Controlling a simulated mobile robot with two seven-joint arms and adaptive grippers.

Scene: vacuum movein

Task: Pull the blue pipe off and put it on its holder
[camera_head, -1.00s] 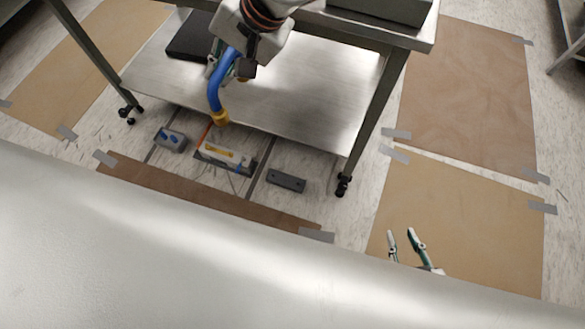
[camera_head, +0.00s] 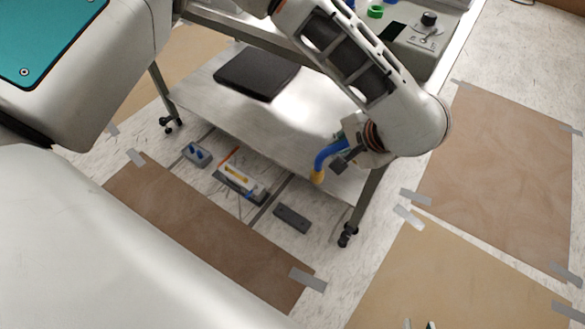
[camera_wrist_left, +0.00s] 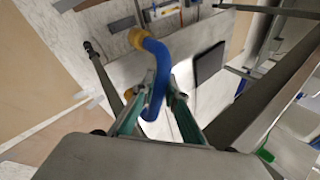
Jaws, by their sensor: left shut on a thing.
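The blue pipe (camera_head: 324,156) is a bent tube with a yellow end (camera_head: 318,177) pointing down. My left gripper (camera_head: 345,143) is shut on it and holds it in front of the table's right end, partly hidden by my arm. In the left wrist view the pipe (camera_wrist_left: 161,66) passes between the fingertips (camera_wrist_left: 160,92), with a yellow collar (camera_wrist_left: 138,38) at its far end. I cannot tell which thing is the pipe's holder. Only the fingertips of my right gripper (camera_head: 419,325) show at the bottom edge, apart and with nothing between them.
A metal table has a lower shelf (camera_head: 205,95) with a black slab (camera_head: 257,72). On the floor lie a grey box with blue parts (camera_head: 197,154), a device with a yellow bar (camera_head: 240,184) and a dark block (camera_head: 292,218). The table leg (camera_head: 365,200) stands near the pipe.

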